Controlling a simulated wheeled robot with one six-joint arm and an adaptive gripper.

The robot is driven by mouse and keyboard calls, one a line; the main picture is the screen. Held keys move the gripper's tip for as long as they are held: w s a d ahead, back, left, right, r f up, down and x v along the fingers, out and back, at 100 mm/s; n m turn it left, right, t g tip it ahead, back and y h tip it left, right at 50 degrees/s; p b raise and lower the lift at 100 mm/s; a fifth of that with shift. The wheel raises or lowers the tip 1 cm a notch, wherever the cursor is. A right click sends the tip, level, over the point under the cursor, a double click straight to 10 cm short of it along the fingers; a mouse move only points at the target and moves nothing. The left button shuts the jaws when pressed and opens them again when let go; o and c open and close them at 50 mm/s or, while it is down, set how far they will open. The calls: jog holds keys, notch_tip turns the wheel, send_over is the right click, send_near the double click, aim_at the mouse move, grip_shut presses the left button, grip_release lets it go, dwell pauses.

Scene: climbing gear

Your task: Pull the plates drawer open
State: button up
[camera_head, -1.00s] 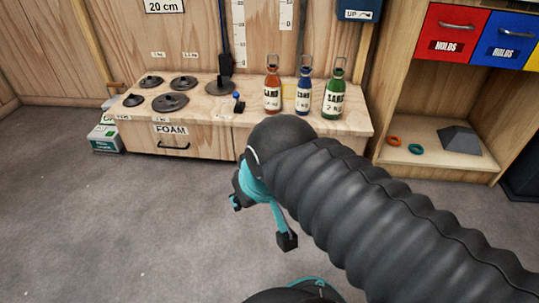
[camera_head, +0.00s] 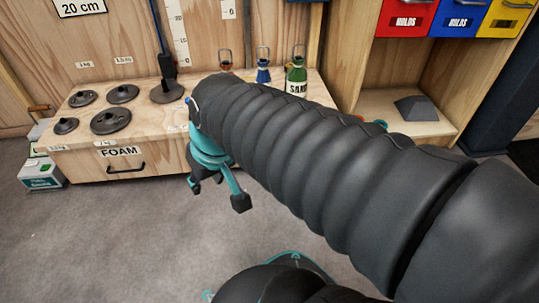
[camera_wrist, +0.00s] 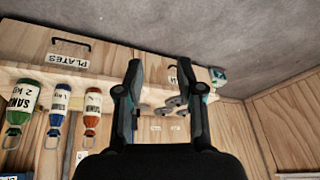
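The plates drawer (camera_wrist: 30,45) is at the upper left of the wrist view, which is upside down. It looks shut, with a dark bar handle (camera_wrist: 71,42) and a PLATES label (camera_wrist: 68,63). In the head view my arm hides this drawer. My gripper (camera_wrist: 160,72) is open and empty, with its two fingers spread. It is apart from the plates handle, which lies to the left of the fingers in the wrist view. In the head view my gripper (camera_head: 218,192) hangs in front of the bench, right of the FOAM drawer.
The FOAM drawer (camera_head: 80,165) is shut beside the plates drawer. Weight discs (camera_head: 110,120) and sand bottles (camera_head: 296,77) stand on the bench top. A green-white box (camera_head: 40,173) is on the floor at left. A shelf unit (camera_head: 440,60) is at right. The floor in front is clear.

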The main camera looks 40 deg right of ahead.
jog(key=w+d+f+m+y+p, duration=0.1)
jog(key=w+d+f+m+y, duration=0.3)
jog(key=w+d+f, duration=0.5)
jog(key=w+d+f+m+y+p, duration=0.1)
jog(key=w+d+f+m+y, duration=0.2)
jog(key=w+d+f+y, duration=0.5)
jog(key=s+d+f+m+t+h, duration=0.2)
jog(key=d+f+m+t+h, duration=0.85)
jog(key=d+f, duration=1.25)
jog(key=shift+n+t+y, duration=0.55)
jog(key=shift+t+y, duration=0.1)
jog(key=shift+y, duration=0.2)
jog(key=x, duration=1.3)
jog(key=shift+w+f, duration=0.1)
grip_shut()
